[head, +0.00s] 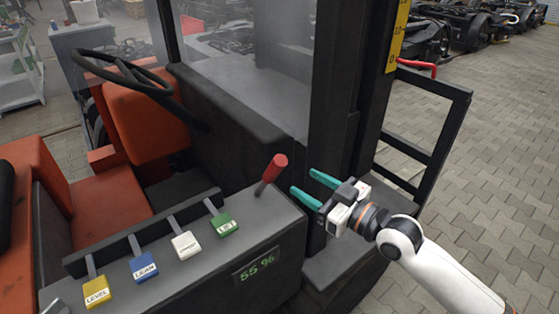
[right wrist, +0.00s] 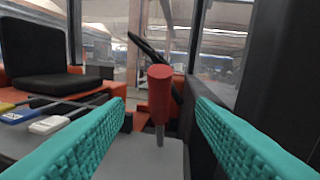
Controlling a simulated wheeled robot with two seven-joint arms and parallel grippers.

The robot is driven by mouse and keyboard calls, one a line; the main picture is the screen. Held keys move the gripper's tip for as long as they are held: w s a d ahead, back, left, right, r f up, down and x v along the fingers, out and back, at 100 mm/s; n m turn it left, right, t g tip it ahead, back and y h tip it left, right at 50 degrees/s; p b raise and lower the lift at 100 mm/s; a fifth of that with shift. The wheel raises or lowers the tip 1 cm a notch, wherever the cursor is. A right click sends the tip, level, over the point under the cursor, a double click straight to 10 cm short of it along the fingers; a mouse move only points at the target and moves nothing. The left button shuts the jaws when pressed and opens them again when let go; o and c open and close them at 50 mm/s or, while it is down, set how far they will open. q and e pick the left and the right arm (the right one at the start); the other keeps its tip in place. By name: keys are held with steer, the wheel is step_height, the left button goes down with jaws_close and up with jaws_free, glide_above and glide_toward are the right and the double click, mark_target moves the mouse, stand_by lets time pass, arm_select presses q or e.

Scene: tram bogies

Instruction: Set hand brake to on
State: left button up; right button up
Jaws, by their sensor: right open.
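The hand brake lever has a red cylindrical grip (head: 273,168) on a short dark shaft and stands at the far right end of the grey console (head: 262,220). In the head view it tilts with its top to the right. My right gripper (head: 309,185) is open just right of the lever, its teal fingers pointing at it. In the right wrist view the red grip (right wrist: 160,91) stands upright ahead, between the two fingers in the picture and beyond their tips. Nothing is between the fingers.
On the console are levers with yellow (head: 97,292), blue (head: 145,269), white (head: 186,244) and green (head: 224,225) labelled knobs, and a display (head: 256,267) reading 55 %. A steering wheel (head: 125,75) and orange seat lie behind. A dark mast post (head: 335,110) stands close behind my right gripper.

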mark_target(275, 165)
steer(key=p+x, duration=0.2)
steer(key=x, duration=0.8)
steer(key=shift+a, duration=0.1)
steer(key=shift+p+x, duration=0.3)
steer(key=shift+x, duration=0.55)
steer(key=shift+f, duration=0.1)
jaws_close()
